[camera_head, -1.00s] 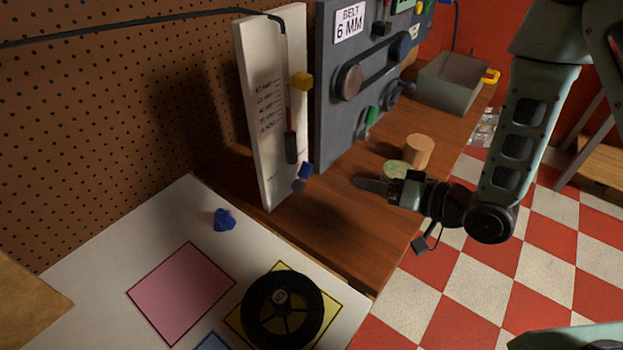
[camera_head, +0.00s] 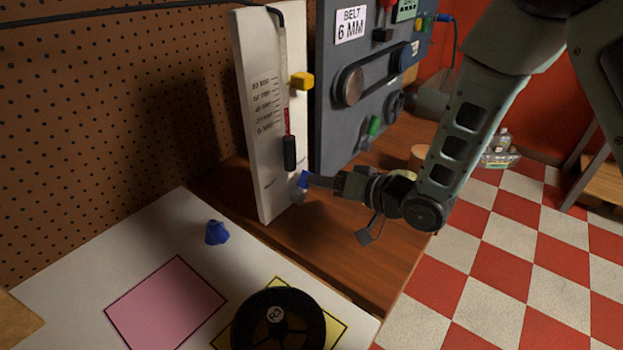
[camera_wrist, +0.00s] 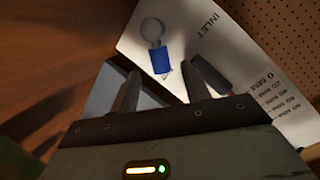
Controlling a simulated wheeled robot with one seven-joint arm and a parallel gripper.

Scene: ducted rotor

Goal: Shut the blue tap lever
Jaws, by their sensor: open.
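The blue tap lever (camera_head: 304,179) sits low on the right side of the white gauge board, near the table. In the wrist view the blue lever (camera_wrist: 161,61) joins a round grey knob (camera_wrist: 152,28) beside the word INLET. Whether a finger touches the lever I cannot tell.
The white gauge board (camera_head: 252,150) stands beside a dark panel (camera_head: 335,130) with a belt and pulleys. A yellow block (camera_head: 302,81) is higher on the board. A blue piece (camera_head: 216,232) and a black spool (camera_head: 292,335) lie on the white surface in front.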

